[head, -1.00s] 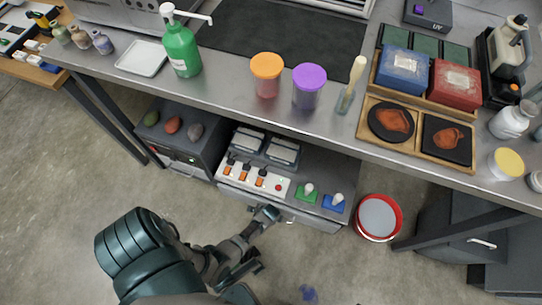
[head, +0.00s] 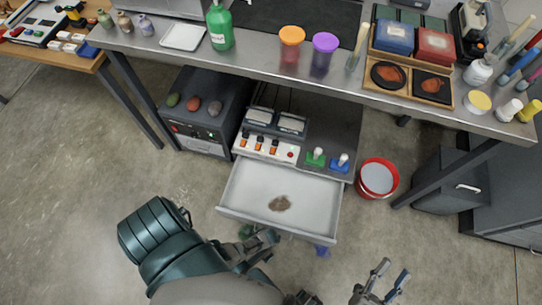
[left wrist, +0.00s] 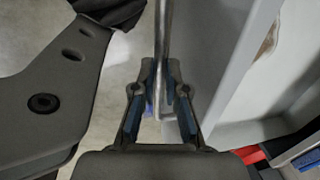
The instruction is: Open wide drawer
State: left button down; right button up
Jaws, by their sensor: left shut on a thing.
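The wide drawer (head: 250,190) under the steel table is pulled out toward me, and its light grey inside shows, with a brown patch (head: 281,203) on its floor. My left gripper (head: 268,238) is at the drawer's front, below its front edge. In the left wrist view the left gripper (left wrist: 160,92) is shut on the drawer's handle (left wrist: 161,50), a thin upright strip between the fingers. The drawer's wall also shows in the left wrist view (left wrist: 240,75). My right gripper (head: 382,283) is open and empty, at the lower right above the floor.
Above the drawer, its cabinet top holds a switch panel (head: 266,146) and green and blue joysticks (head: 340,162). A dark box (head: 198,120) with stones stands to the left. A red bucket (head: 377,179) is close to the right. Floor in front is clear.

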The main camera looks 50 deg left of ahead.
pick_arm(q)
jog(key=shift+s+d, duration=0.5)
jog(key=shift+s, duration=0.3)
jog(key=c, duration=1.2)
grip_release()
jog(key=shift+a, duration=0.15)
notch_tip(320, 180, up, 12)
jog(key=s+d, duration=0.1)
jog(key=shift+s+d+f, duration=0.15)
jog(key=shift+s+d, duration=0.05)
jog(key=shift+s, duration=0.2)
pick_arm(e)
jog(key=shift+d+f, duration=0.35)
jog(key=shift+d, duration=0.3)
jog(key=shift+a, duration=0.1)
